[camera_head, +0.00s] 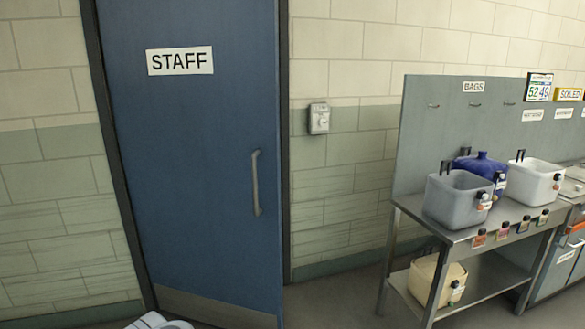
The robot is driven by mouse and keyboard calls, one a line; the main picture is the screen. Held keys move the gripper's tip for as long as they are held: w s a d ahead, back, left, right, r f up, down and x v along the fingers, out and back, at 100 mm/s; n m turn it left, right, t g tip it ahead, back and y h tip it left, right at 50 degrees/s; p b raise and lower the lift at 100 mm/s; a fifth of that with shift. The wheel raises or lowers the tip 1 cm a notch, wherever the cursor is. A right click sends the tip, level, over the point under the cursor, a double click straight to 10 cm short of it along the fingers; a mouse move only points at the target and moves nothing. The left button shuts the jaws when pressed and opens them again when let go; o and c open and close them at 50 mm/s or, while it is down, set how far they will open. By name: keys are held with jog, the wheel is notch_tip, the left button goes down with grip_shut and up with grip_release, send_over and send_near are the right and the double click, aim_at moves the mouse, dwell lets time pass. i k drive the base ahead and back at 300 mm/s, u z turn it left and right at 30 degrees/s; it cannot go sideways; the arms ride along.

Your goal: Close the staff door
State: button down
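The blue staff door (190,120) stands at the left centre, with a white STAFF sign (180,60) near its top. A grey vertical bar handle (256,183) is on its right side. The door's lower edge slopes down to the right, away from the wall's floor line, so it appears ajar, with its handle side swung out towards me. Its lower right corner is near the bottom of the view. My gripper is not seen; only a rounded pale grey part, probably of my arm, shows at the bottom edge, apart from the handle.
A small grey wall box (319,118) is right of the door. A metal table (460,236) at the right bears a grey bin (455,200), a blue container (482,166) and a white bin (534,184). A cream bin (425,283) sits on its lower shelf. Floor between door and table looks clear.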

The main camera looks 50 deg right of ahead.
aim_at(193, 85)
jog(key=z, duration=0.95)
jog(key=i, duration=1.25)
jog(key=u, duration=0.75)
